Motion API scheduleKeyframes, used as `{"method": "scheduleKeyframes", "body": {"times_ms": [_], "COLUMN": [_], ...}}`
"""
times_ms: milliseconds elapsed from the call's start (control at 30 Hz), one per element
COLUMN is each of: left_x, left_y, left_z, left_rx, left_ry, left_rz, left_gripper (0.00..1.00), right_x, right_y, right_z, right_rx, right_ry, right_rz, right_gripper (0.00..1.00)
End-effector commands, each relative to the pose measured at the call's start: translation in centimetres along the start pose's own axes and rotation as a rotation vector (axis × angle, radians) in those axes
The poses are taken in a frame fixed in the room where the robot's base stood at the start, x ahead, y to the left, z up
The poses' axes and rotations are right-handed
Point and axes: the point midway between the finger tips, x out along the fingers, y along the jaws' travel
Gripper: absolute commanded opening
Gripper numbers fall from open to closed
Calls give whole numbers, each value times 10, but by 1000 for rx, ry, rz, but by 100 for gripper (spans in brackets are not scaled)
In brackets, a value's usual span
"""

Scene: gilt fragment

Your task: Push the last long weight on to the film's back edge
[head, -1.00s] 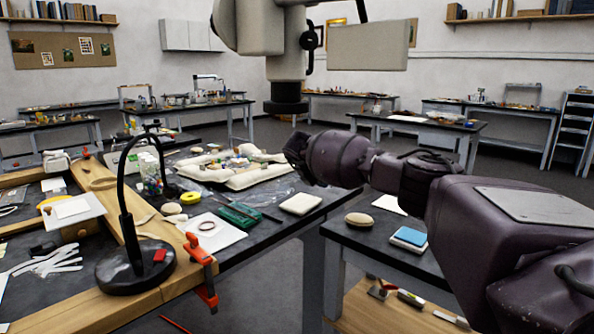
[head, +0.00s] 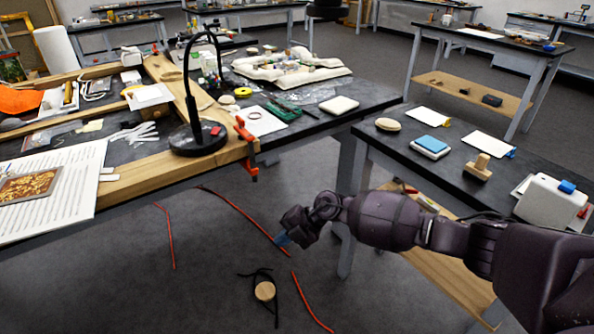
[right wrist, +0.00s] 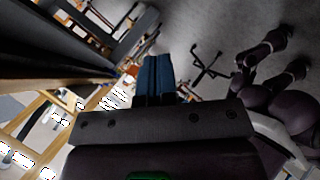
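My right gripper (head: 284,240), with blue fingertips, hangs in the air over the floor, in front of the gap between the two dark tables. In the right wrist view its blue fingers (right wrist: 155,80) lie side by side with nothing seen between them. Long cream padded pieces (head: 315,74) surround small items at the back of the left table, well away from the gripper. Clear crumpled film (head: 310,96) shows close to them. I cannot tell which piece is the last long weight, nor make out the film's back edge. My left gripper is not seen.
A black lamp (head: 199,137) and an orange clamp (head: 246,150) stand at the left table's near edge. The right table (head: 400,150) holds pads, a wooden block (head: 478,167) and a white box (head: 548,202).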

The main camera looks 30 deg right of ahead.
Motion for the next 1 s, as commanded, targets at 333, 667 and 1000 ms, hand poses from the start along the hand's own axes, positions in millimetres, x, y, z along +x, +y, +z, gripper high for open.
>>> {"method": "scheduleKeyframes", "body": {"times_ms": [333,667,1000], "left_x": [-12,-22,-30], "left_y": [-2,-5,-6], "left_z": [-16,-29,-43], "left_rx": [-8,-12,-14], "left_ry": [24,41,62], "left_rz": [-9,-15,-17], "left_gripper": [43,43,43], "right_x": [3,-49,-112], "right_y": [-12,-61,-166], "right_z": [-116,-153,-189], "right_rx": [341,829,1382], "right_ry": [110,-76,-375], "right_rz": [548,897,978], "right_gripper": [0,0,0]}}
